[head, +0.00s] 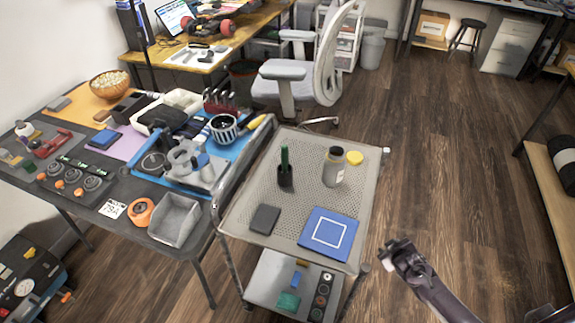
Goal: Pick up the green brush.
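A green brush (285,157) stands upright in a small black cup (285,179) on the perforated top of a grey cart (258,188). Only its green upper part shows; its lower end is hidden in the cup. My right gripper (390,257) is at the lower right, beside the cart's front right corner and apart from the brush. No object shows in it, and its finger opening is too small to make out. My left gripper is not in view.
On the cart top are a grey jar (334,168), a yellow lid (355,158), a dark flat block (265,219) and a blue square pad (327,234). A cluttered workbench (122,222) stands left of the cart. A grey chair (290,70) is behind. Open floor lies right.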

